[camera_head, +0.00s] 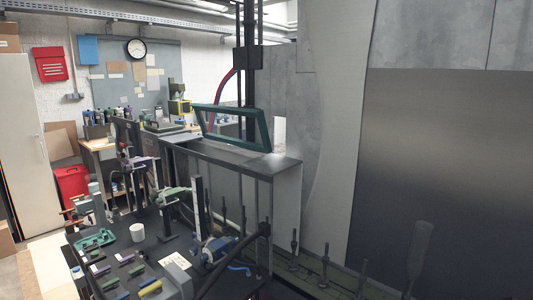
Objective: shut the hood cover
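A teal-framed clear panel (266,131), which looks like the hood cover, stands raised and tilted above a grey metal housing (285,167) near the middle of the view. Its lower edge is close to the housing's flat top; I cannot tell how it is hinged. The front of the housing under the panel shows a tall opening with dark posts. My gripper does not show in this view, so its place relative to the cover cannot be seen.
Dark upright spindles (294,243) stand in a row at the lower right, with a translucent bottle (419,250) on one. A dark bench at lower left holds a white cup (137,232) and several small parts. A large grey panel (450,170) fills the right.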

